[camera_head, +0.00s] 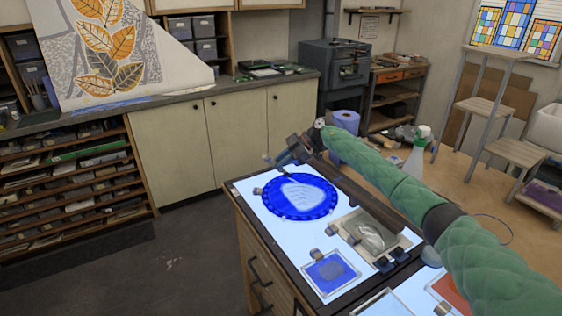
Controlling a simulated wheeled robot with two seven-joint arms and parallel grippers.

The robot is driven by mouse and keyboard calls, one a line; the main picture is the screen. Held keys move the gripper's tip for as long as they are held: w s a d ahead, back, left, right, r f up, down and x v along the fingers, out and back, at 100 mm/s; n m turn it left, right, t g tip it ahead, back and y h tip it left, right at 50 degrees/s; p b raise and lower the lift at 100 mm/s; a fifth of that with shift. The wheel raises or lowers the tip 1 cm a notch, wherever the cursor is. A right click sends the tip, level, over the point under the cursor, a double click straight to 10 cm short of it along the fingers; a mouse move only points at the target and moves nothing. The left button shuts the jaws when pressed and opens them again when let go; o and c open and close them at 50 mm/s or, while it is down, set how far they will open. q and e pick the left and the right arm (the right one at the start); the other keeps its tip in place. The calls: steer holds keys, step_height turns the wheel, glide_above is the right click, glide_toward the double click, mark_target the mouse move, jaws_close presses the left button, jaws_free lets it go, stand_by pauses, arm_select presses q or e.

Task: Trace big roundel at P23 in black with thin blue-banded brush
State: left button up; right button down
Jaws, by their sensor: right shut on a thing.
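The big roundel (274,204), a blue glass disc with a pale, lined shape in its middle, lies on the lit white table top. My right gripper (283,163) is over the far edge of the roundel, at the end of the green-sleeved arm that comes in from the right. It is shut on a thin dark brush, small and partly hidden here; its band colour and whether its tip touches the glass are hard to tell. My left gripper is out of view.
A brown wooden bar (366,198) slants across the table right of the roundel. A small blue pane (331,271), a clear pane with a grey shape (371,235) and an orange pane (449,291) lie nearer. A blue roll (346,121) and spray bottle (416,152) stand behind my arm.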

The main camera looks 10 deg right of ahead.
steer(key=shift+d, duration=0.1)
steer(key=shift+s+d+p, duration=0.8)
steer(key=shift+s, duration=0.3)
steer(key=shift+s+d+p, duration=0.7)
steer(key=shift+s+p, duration=0.05)
steer(key=shift+s, duration=0.3)
steer(key=shift+d, duration=0.15)
steer(key=shift+s+d+p, duration=0.2)
steer(key=shift+s+d, duration=0.1)
steer(key=shift+d, duration=0.25)
steer(key=shift+s+d+p, duration=0.15)
steer(key=shift+s+d, duration=0.1)
steer(key=shift+d, duration=0.25)
steer(key=shift+s+d, duration=0.1)
steer(key=shift+d, duration=0.1)
steer(key=shift+s+d+p, duration=0.4)
steer(key=shift+s+d, duration=0.25)
steer(key=shift+d, duration=0.25)
